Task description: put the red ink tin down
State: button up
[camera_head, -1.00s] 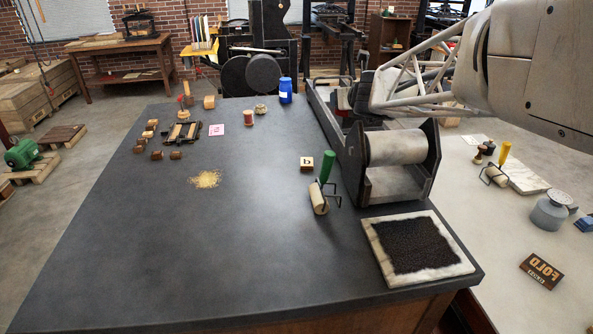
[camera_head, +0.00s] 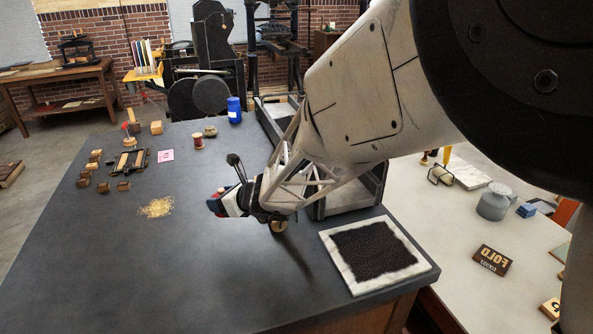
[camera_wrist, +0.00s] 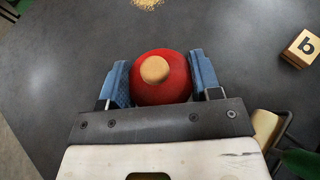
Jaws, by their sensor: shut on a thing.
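The red ink tin (camera_wrist: 178,88) is round and red with a tan knob on top. In the wrist view it sits between the blue finger pads of my gripper (camera_wrist: 160,82), which is shut on it. In the head view my gripper (camera_head: 220,202) is over the front middle of the dark table (camera_head: 190,270). Only a bit of red shows there, and most of the tin is hidden by the gripper. I cannot tell from these views how high the tin is above the table.
A wooden letter block (camera_wrist: 300,49) and a roller (camera_wrist: 265,128) with a green handle lie right of my gripper. A gold powder pile (camera_head: 157,207) lies left. The table's front left is bare.

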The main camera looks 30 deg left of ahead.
jog(key=shift+n+g, duration=0.7)
jog(key=shift+g, duration=0.2)
jog(key=shift+s+d+f, duration=0.25)
jog(key=shift+s+f, duration=0.75)
jog(key=shift+s, duration=0.1)
jog(key=shift+s+d+f, duration=0.2)
jog(key=shift+s+f, duration=0.75)
jog(key=shift+s, duration=0.15)
jog(key=shift+w+a+f, duration=0.25)
jog(key=shift+w+a, duration=1.2)
jog(key=shift+a, duration=0.75)
jog(key=shift+w+a+f, duration=0.2)
jog(key=shift+w+a, duration=1.3)
jog(key=shift+a, duration=0.75)
jog(key=shift+w+a+f, duration=0.25)
jog(key=shift+w+a, duration=1.2)
jog(key=shift+a, duration=0.75)
jog(key=shift+f, duration=0.1)
jog(key=shift+f, duration=1.7)
jog(key=shift+f, duration=0.1)
jog(key=o, duration=1.1)
